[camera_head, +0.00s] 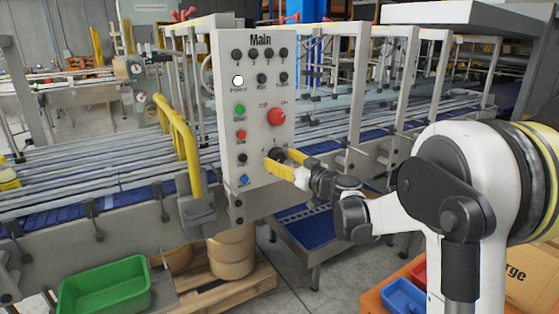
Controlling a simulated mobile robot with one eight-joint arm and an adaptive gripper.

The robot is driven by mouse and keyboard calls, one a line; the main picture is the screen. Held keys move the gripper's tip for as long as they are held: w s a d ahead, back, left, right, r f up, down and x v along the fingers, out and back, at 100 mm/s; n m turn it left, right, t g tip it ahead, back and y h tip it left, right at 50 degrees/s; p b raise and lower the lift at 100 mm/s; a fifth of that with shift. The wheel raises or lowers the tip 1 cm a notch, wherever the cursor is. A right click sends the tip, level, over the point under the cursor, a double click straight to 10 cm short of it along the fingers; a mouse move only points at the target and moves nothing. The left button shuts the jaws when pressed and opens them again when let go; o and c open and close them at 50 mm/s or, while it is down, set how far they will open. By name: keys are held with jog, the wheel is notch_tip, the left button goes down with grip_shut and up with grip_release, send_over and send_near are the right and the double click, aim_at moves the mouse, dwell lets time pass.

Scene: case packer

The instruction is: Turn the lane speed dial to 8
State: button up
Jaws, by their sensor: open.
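The white control panel headed "Main" (224,135) stands upright in the middle of the head view. A black round dial (278,155), low on the panel's right side, appears to be the lane speed dial; its marks and pointer are too small to read. My gripper (276,160) is at the panel, its yellow fingers open, one on either side of the dial. Whether the fingers touch the dial cannot be told. The fingers partly cover the dial and the markings around it.
Above the dial is a red rotary switch (276,117) marked Off and On. Green, red, black and blue buttons line the panel's left side. A yellow curved rail (184,150) and conveyor stand to the left. A green bin (105,288) sits below at left.

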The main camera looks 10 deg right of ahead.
jog(key=shift+w+a, duration=0.1)
jog(key=shift+w, duration=0.2)
jog(key=shift+s, duration=0.1)
jog(key=c, duration=1.2)
jog(key=shift+m, duration=0.3)
jog(key=shift+c, duration=0.2)
